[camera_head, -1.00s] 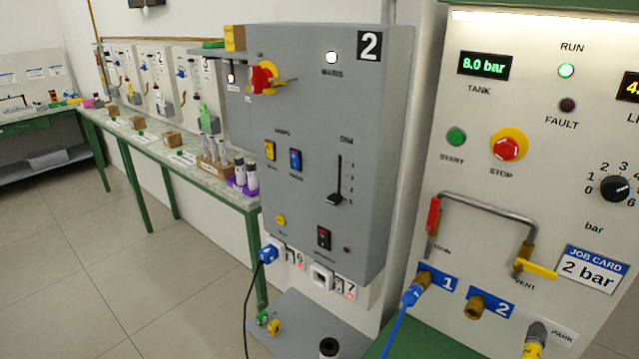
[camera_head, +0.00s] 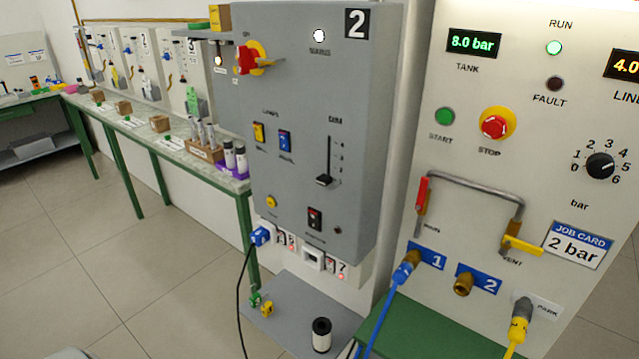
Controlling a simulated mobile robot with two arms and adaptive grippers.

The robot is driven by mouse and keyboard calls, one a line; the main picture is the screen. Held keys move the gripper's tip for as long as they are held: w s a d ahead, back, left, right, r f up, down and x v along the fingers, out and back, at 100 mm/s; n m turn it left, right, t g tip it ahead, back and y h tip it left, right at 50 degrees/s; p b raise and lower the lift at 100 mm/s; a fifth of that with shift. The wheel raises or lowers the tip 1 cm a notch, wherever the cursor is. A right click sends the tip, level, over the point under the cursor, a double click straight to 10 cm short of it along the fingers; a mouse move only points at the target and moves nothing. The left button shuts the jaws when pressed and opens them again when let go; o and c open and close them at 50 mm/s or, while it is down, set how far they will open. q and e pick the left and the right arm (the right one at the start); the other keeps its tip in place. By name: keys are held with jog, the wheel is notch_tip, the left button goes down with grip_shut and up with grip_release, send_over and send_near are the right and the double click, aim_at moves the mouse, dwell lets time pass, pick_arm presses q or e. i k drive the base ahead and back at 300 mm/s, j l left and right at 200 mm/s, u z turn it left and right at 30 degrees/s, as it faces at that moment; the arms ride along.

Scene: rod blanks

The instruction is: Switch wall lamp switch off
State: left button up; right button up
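A grey panel (camera_head: 365,120) marked 2 hangs on the wall in the middle of the view. Under a small heading that seems to read LAMPS it has a yellow rocker switch (camera_head: 259,132) and, to its right, a blue rocker switch (camera_head: 285,141). The labels below them are too blurred to read surely, so I cannot tell which is the wall lamp's. The rocker positions are also unclear. A round white lamp (camera_head: 319,36) at the panel's top is lit. Neither of my grippers is in view.
The panel also bears a red rotary handle (camera_head: 247,59), a slider (camera_head: 324,181) and a dark rocker (camera_head: 314,218). A grey shelf (camera_head: 285,325) juts out below, holding a black-and-white cylinder (camera_head: 321,335). A pressure panel (camera_head: 465,105) stands right; a long bench (camera_head: 226,178) runs left.

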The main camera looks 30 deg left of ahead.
aim_at(258, 129)
jog(key=u, duration=1.4)
